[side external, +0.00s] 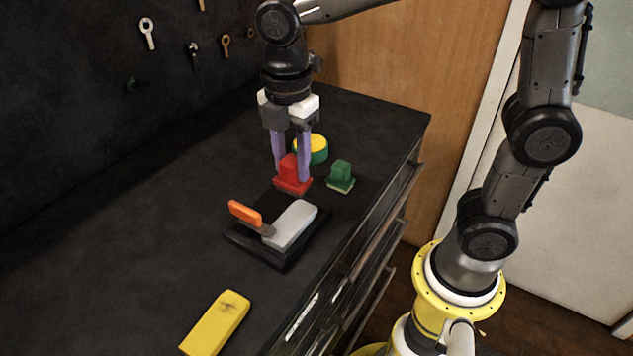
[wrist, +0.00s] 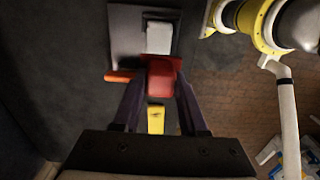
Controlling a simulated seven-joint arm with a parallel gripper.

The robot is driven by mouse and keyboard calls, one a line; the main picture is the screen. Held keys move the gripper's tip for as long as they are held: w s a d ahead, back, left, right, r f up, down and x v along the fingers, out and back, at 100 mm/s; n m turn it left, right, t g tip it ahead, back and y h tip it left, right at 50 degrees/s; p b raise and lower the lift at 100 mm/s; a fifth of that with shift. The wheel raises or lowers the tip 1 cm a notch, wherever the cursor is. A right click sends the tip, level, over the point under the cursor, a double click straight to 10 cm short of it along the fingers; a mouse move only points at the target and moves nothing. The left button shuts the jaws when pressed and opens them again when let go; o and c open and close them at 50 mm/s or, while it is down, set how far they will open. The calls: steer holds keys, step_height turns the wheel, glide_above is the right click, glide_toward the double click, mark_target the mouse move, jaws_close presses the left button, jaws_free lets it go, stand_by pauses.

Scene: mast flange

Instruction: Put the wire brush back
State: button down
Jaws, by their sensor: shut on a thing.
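My gripper (side external: 291,175) is shut on a red block-handled tool (side external: 292,178), which I take to be the wire brush. Its two purple fingers stand on either side of the red grip. The tool is upright, with its wider base down, close to the bench top; I cannot tell whether it touches. In the wrist view the red tool (wrist: 162,76) sits between the fingertips (wrist: 160,82), and its underside is hidden. A similar green block-handled tool (side external: 341,175) with a pale underside stands to its right.
A dark tray (side external: 254,252) holds a grey block (side external: 291,225) and an orange-handled tool (side external: 245,213) in front of my gripper. A green round thing with a yellow top (side external: 317,148) stands behind. A yellow block (side external: 215,322) lies nearer. Hooks line the dark wall. Bench left is clear.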

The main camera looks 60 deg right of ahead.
steer(key=s+d+r+m, duration=0.1)
steer(key=s+d+m, duration=0.4)
steer(key=d, duration=0.5)
steer(key=s+d+m, duration=0.4)
steer(key=s+d, duration=0.4)
steer(key=d, duration=0.1)
steer(key=shift+w+d+f, duration=1.2)
steer(key=shift+w+f, duration=0.85)
steer(key=shift+f, duration=0.05)
steer(key=shift+w+d+f, duration=1.25)
steer(key=shift+w+f, duration=0.85)
steer(key=shift+f, duration=0.05)
steer(key=shift+w+d+f, duration=1.2)
steer(key=shift+w+f, duration=0.85)
steer(key=shift+f, duration=0.05)
steer(key=shift+f, duration=0.1)
steer(key=shift+c, duration=2.2)
jaws_free()
